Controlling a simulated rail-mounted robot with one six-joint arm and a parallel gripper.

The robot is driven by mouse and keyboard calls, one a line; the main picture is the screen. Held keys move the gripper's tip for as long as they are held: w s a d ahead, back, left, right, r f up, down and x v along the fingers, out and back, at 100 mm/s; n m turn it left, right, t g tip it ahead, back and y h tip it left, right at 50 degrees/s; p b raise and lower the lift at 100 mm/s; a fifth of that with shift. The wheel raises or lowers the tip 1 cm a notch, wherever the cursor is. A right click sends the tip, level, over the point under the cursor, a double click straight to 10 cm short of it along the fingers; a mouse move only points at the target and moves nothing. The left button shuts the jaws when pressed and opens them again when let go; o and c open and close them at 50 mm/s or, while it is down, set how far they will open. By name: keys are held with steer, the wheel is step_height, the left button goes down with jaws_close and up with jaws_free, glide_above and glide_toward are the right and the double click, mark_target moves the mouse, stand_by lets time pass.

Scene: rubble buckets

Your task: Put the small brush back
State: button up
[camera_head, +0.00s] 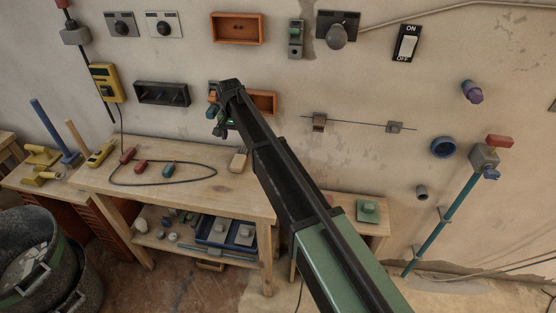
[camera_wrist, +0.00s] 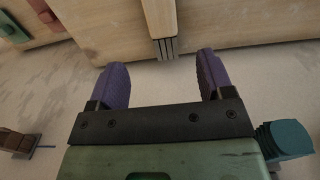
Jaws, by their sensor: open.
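A small brush with a pale wooden body lies at the back right of the workbench, near the wall, in the head view (camera_head: 238,162). In the wrist view its wooden body (camera_wrist: 159,18) reaches in from the top and its dark grey bristles (camera_wrist: 166,48) point toward the wall. My gripper (camera_wrist: 165,75) is open, with its two purple fingers apart and nothing between them. The bristle end lies ahead of the gap between the fingertips. In the head view my gripper (camera_head: 222,131) is above the back of the bench, partly hidden by my arm.
The workbench (camera_head: 195,190) holds a looped dark cable, red and green clips and a yellow meter. Orange wall boxes (camera_head: 238,42) and a black wall rack (camera_head: 161,93) are near my arm. A wall bracket with a wire (camera_head: 319,122) is to the right. Buckets (camera_head: 28,250) stand at lower left.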

steer(key=s+d+n, duration=0.1)
steer(key=s+d, duration=1.2)
steer(key=s, duration=0.3)
steer(key=s+d+n, duration=0.1)
steer(key=s+d, duration=1.3)
steer(key=s, duration=0.3)
steer(key=shift+s+n, duration=0.2)
steer(key=shift+n, duration=0.2)
steer(key=shift+a, duration=0.1)
steer(key=shift+o, duration=0.4)
